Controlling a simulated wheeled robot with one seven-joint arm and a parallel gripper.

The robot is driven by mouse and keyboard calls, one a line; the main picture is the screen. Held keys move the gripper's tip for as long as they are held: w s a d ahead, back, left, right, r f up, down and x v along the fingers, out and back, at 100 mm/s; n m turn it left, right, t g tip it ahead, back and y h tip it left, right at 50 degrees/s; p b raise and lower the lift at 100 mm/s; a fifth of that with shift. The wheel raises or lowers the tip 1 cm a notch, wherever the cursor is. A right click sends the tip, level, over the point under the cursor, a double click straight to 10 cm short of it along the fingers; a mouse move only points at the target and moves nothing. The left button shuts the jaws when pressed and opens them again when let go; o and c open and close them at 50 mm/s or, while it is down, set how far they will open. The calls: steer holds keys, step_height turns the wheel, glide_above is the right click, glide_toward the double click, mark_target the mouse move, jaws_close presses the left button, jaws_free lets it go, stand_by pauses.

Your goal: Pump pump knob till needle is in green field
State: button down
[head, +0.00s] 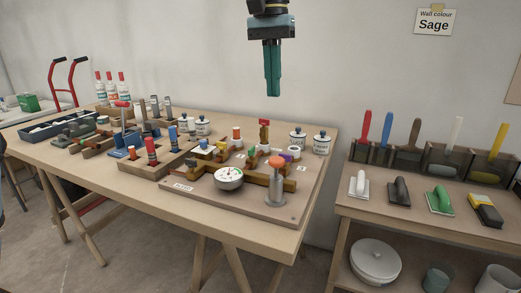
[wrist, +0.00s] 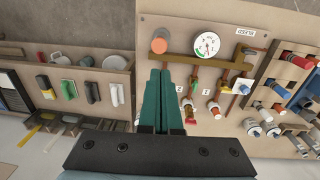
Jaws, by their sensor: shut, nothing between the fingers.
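The pump has an orange knob (head: 276,162) on top of a grey cylinder (head: 276,187) at the front right of a wooden board (head: 292,214). The knob also shows in the wrist view (wrist: 159,41). A round white gauge (head: 229,177) sits left of the pump; it shows in the wrist view (wrist: 207,44) with some green on its face. Its needle is too small to read surely. My gripper (head: 272,94) is shut and empty, pointing down high above the back of the board, apart from the knob. Its green fingers show in the wrist view (wrist: 160,72).
Brass pipes and several coloured valves stand on the board behind the gauge. White lidded jars (head: 322,143) stand at the table's back right. Wooden racks (head: 146,176) with coloured tools fill the left. A shelf (head: 425,210) with trowels stands right. The air around my gripper is clear.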

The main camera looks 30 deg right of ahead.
mark_target(274, 159)
steer(key=shift+a, duration=0.1)
steer(key=f, duration=1.4)
steer(key=shift+s+d, duration=0.3)
steer(key=shift+f+b, duration=0.3)
steer(key=shift+f, duration=1.25)
steer(key=shift+r+p, duration=0.35)
steer(key=shift+p, duration=0.05)
step_height(274, 159, up, 14)
steer(key=p, duration=0.2)
steer(key=shift+w+a+f+p, duration=0.15)
steer(key=shift+w+a+p, duration=0.1)
steer(key=shift+w+p, duration=0.05)
